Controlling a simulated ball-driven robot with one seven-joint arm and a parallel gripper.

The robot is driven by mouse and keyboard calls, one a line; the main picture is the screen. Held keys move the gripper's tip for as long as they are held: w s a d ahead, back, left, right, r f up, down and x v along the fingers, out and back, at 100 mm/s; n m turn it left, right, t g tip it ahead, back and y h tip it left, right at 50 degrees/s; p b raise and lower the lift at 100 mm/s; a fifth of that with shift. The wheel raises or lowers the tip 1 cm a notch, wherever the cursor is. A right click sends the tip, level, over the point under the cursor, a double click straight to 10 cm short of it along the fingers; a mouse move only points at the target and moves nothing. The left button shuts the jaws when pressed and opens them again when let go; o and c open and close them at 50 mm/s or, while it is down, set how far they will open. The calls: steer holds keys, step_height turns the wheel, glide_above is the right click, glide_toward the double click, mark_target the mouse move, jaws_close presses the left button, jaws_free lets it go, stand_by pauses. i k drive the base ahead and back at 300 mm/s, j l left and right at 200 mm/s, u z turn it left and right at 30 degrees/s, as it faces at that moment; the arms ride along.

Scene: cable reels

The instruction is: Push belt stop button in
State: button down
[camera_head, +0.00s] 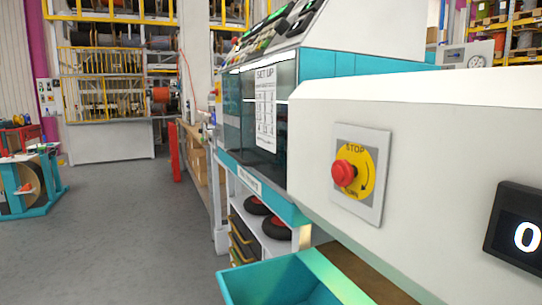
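The belt stop button is a red mushroom knob (343,173) on a round yellow disc (368,176) lettered STOP. The disc sits on a light grey square plate (377,139), fixed to the side of a white machine housing (440,150) right of centre. The knob stands out from the disc, toward the left of the picture. My gripper does not show in this view, and nothing covers the button.
A black display (516,226) showing 0 is at the right edge. A teal bin (262,278) stands below the button at the bottom. A teal machine with windows (262,110) is behind. Open grey floor (130,240) lies left; a teal reel stand (40,205) stands farther left.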

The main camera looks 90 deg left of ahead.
mark_target(338, 173)
steer(key=u, duration=1.55)
